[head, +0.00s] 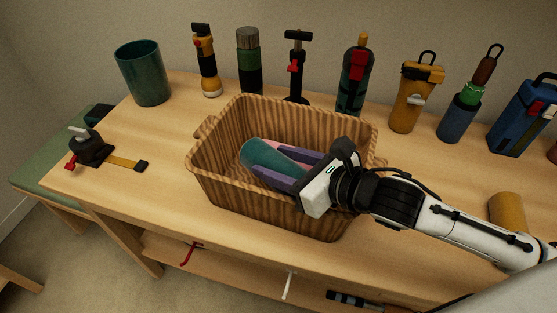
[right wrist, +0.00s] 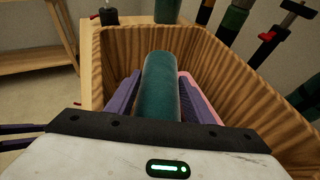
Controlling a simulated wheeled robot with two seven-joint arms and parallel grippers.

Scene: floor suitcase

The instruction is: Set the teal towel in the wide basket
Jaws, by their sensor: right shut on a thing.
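The teal towel (head: 268,158) is a rolled cylinder inside the wide basket (head: 228,190), a ribbed brown-tan basket on the bench. My right gripper (head: 280,172) reaches in over the basket's right side, with its purple fingers down inside. In the right wrist view the fingers (right wrist: 158,100) lie on both sides of the towel (right wrist: 158,85) and are shut on it. I cannot tell whether the towel touches the basket floor. Dark purple bars at the left edge of the right wrist view may be my left gripper (right wrist: 20,137); its opening is unclear.
A pink item (right wrist: 202,100) lies in the basket beside the towel. A dark green cup (head: 143,75), flashlights, a pump and several other items line the back of the bench. Bare wood surrounds the basket's left side.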

